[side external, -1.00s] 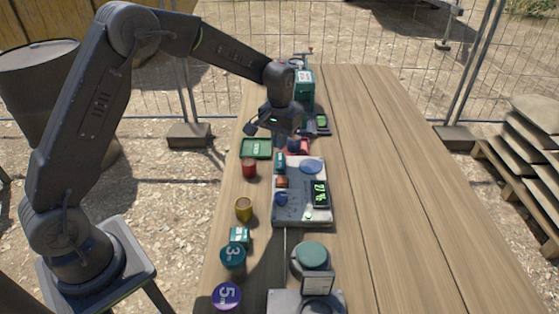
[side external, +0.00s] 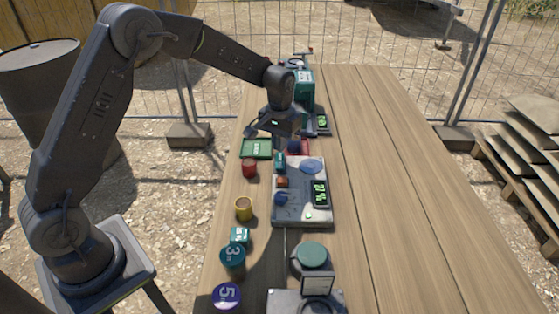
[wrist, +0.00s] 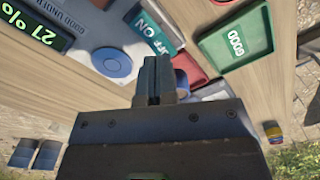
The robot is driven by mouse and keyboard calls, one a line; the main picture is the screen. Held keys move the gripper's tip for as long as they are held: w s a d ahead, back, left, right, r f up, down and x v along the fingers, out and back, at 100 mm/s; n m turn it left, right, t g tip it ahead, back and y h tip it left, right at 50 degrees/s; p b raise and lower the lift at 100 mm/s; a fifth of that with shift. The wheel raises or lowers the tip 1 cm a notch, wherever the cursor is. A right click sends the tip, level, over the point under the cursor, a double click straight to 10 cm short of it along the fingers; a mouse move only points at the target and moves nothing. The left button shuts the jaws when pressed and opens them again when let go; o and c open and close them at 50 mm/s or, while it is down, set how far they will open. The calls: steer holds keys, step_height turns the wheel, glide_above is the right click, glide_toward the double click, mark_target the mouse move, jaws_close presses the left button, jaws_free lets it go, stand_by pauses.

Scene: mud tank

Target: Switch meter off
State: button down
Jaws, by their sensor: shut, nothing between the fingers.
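The meter (side external: 299,187) is a pale panel on the table with a lit green display (side external: 320,194), which reads 27% in the wrist view (wrist: 38,28). A teal OFF/ON switch block (side external: 280,161) sits on its far left part; its lettering shows in the wrist view (wrist: 150,34). My gripper (side external: 287,147) is shut and empty, above the far end of the meter. In the wrist view its fingertips (wrist: 155,64) are just beside the teal block and hide part of what lies behind. I cannot tell whether they touch it.
A green GOOD tray (side external: 256,148) and a red tray (side external: 303,146) lie near the gripper. A red cup (side external: 249,168) and a yellow cup (side external: 244,209) stand left of the meter. A teal machine (side external: 305,88) stands beyond. The table's right half is clear.

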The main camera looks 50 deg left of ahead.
mark_target(280, 158)
steer(key=shift+f, duration=1.45)
stand_by(0.6)
steer(key=shift+r, duration=3.55)
steer(key=s+d+r+m+t, duration=0.2)
steer(key=s+r+t, duration=0.1)
steer(key=s+r, duration=1.05)
steer(key=s+d+m+t, duration=0.1)
steer(key=s+t, duration=0.1)
steer(key=s, duration=1.3)
steer(key=shift+s+d+f+t, duration=0.3)
steer(key=shift+f, duration=0.05)
